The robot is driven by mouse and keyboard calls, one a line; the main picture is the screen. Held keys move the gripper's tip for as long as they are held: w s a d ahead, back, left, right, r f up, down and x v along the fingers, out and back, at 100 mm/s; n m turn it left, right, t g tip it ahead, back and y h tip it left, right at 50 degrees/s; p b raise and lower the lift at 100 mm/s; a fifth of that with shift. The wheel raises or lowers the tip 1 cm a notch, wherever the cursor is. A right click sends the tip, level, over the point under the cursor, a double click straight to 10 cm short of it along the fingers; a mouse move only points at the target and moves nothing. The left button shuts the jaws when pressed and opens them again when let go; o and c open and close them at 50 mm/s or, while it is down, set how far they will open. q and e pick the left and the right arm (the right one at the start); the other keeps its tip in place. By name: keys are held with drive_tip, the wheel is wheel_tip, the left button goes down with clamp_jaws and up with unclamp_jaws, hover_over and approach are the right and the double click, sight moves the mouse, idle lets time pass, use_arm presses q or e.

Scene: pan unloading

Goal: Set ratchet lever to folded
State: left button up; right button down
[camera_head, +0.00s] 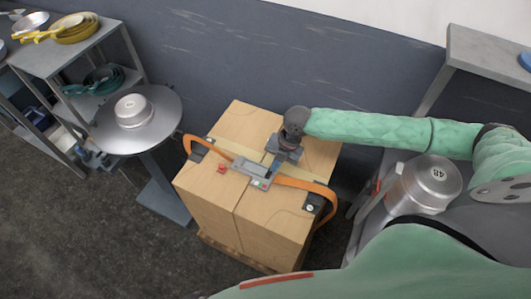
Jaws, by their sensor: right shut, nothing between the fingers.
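The ratchet (252,173) is a grey metal piece on top of a light wooden crate, joined to an orange strap (313,185). Its lever is too small in this view to tell its angle. My right gripper (275,166) points down at the right part of the ratchet, with its fingers shut and nothing between them. The fingertips are close to the ratchet; I cannot tell whether they touch it. The gripper hides part of the crate top behind the ratchet. My left gripper is not in view.
A shelf (75,58) with yellow and green pans stands at the far left.

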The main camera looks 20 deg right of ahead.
use_arm(q)
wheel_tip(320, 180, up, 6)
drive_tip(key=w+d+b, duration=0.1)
drive_tip(key=b, duration=0.1)
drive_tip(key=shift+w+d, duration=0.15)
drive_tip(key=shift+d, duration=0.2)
use_arm(e)
drive_tip(key=v, duration=0.7)
drive_tip(key=shift+r, duration=0.25)
